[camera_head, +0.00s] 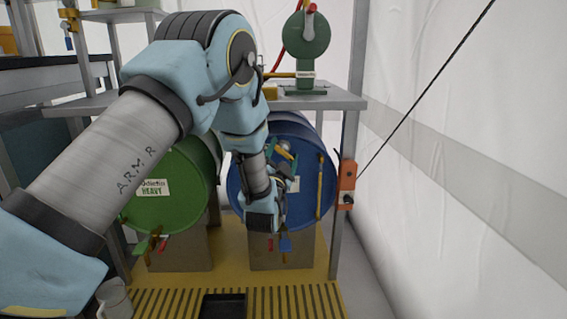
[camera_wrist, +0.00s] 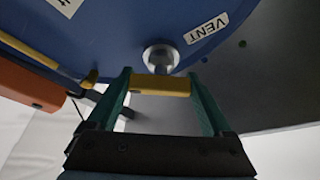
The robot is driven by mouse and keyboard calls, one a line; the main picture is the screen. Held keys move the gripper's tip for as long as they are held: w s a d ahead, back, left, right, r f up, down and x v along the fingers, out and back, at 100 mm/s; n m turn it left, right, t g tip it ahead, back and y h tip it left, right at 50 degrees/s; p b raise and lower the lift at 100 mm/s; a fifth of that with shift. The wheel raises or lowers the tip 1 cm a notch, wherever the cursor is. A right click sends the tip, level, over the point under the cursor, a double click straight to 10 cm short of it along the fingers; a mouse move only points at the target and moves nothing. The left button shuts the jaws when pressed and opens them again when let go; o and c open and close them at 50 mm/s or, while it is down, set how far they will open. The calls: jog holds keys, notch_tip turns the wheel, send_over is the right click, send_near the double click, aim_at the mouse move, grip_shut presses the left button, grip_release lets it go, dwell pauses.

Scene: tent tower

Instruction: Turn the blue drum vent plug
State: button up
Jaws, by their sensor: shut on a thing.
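The blue drum (camera_head: 309,140) lies on its side with its round end facing me, partly hidden behind my arm. Its vent plug (camera_wrist: 160,86) has a yellow crossbar on a round silver fitting. An upside-down VENT label (camera_wrist: 206,28) sits beside it in the wrist view. My gripper (camera_wrist: 162,92) is shut on the crossbar, with one teal finger at each end. In the head view my gripper (camera_head: 283,153) is in front of the upper part of the drum end.
A green drum (camera_head: 168,187) marked HEAVY lies to the left. An orange box (camera_head: 347,182) is fixed to the rack post right of the blue drum. A yellow upright bar (camera_head: 320,185) is on the drum end. A shelf with a green device (camera_head: 306,45) stands above.

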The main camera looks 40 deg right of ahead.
jog(key=n+t, duration=0.1)
jog(key=n+b, duration=0.1)
jog(key=n, duration=0.1)
jog(key=n+t+y+b, duration=0.1)
jog(key=n, duration=0.1)
jog(key=shift+f+t, duration=0.25)
jog(key=shift+t, duration=0.05)
jog(key=shift+r+n+t+y+b, duration=0.1)
jog(key=shift+n+t+y+b, duration=0.45)
jog(key=shift+n, duration=0.65)
jog(key=shift+n+t+y+b, duration=0.3)
jog(key=shift+n+b, duration=0.35)
jog(key=shift+n, duration=0.55)
jog(key=shift+t, duration=0.25)
jog(key=o, duration=1.1)
jog(key=shift+r, duration=0.1)
jog(key=shift+o, duration=0.2)
jog(key=p+v, duration=0.2)
jog(key=v, duration=0.9)
jog(key=shift+r, duration=0.1)
